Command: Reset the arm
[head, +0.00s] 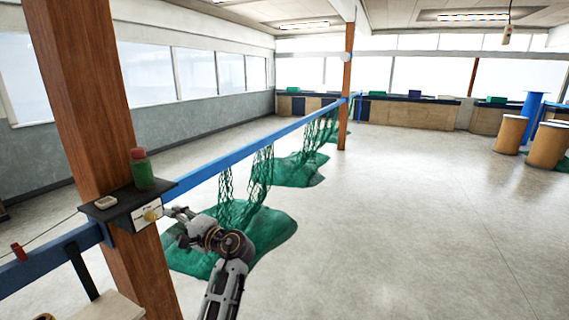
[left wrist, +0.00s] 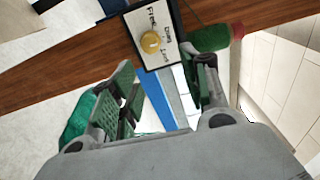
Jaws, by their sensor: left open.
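My left gripper (head: 178,213) is beside the wooden post, just right of and slightly below a white sign (head: 147,213) with a round yellow disc (head: 151,216). In the left wrist view my left gripper (left wrist: 163,78) has its two green-padded fingers apart, with nothing held between them. There the sign (left wrist: 165,52) and its yellow disc (left wrist: 150,42) lie beyond the fingertips. My left arm reaches up from the bottom of the head view. My right gripper does not show.
A green bottle with a red cap (head: 141,170) stands on a dark shelf (head: 110,205) on the wooden post (head: 85,110). A blue rail (head: 240,152) carries green nets (head: 260,228) that hang down and pile on the floor. The floor at right is clear up to the drums (head: 511,134).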

